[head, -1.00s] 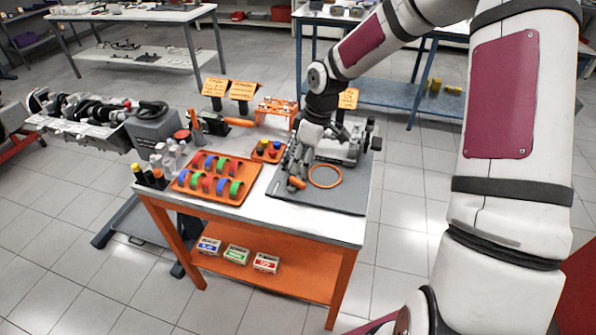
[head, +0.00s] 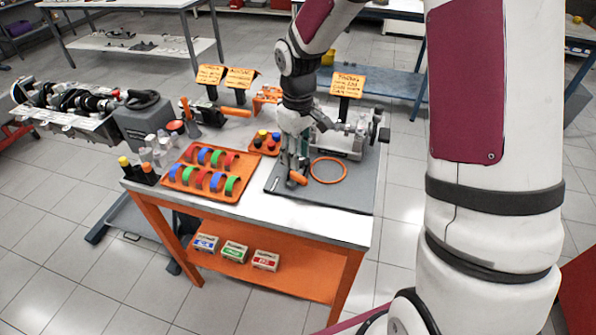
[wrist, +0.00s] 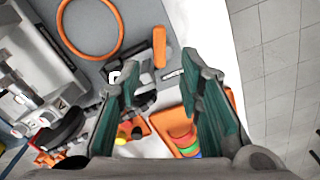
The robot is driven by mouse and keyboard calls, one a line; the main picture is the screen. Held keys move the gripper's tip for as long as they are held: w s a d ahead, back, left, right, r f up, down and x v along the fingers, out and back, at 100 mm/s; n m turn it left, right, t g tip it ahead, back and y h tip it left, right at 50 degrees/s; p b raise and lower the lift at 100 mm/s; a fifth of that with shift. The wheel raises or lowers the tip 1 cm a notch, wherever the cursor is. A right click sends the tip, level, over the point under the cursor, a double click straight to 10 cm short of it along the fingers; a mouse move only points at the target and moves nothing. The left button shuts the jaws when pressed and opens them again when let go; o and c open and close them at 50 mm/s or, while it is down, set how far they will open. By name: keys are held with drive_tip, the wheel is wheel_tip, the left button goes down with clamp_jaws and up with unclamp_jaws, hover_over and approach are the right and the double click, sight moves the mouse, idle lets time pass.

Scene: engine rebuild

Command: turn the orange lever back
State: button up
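A short orange lever handle (head: 298,178) shows at the grey mat's (head: 335,198) front left part, close to the fingers. It also shows in the wrist view (wrist: 160,47), just beyond the fingertips, joined near small grey metal parts. My gripper (head: 292,168) points down over the mat, beside the handle. In the wrist view my gripper (wrist: 158,82) has its two green-padded fingers apart with nothing clearly held between them. Whether a finger touches the handle cannot be told. The lever's base is partly hidden by the gripper.
An orange ring (head: 328,170) lies on the mat right of the handle. A grey machine fixture (head: 350,140) stands behind. An orange tray (head: 188,187) of coloured half-rings and a small tray (head: 262,151) of coloured pegs sit left. The mat's front right is clear.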

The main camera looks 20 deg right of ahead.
sight(298, 175)
wheel_tip(298, 175, down, 7)
drive_tip(key=shift+r, duration=0.15)
clamp_jaws()
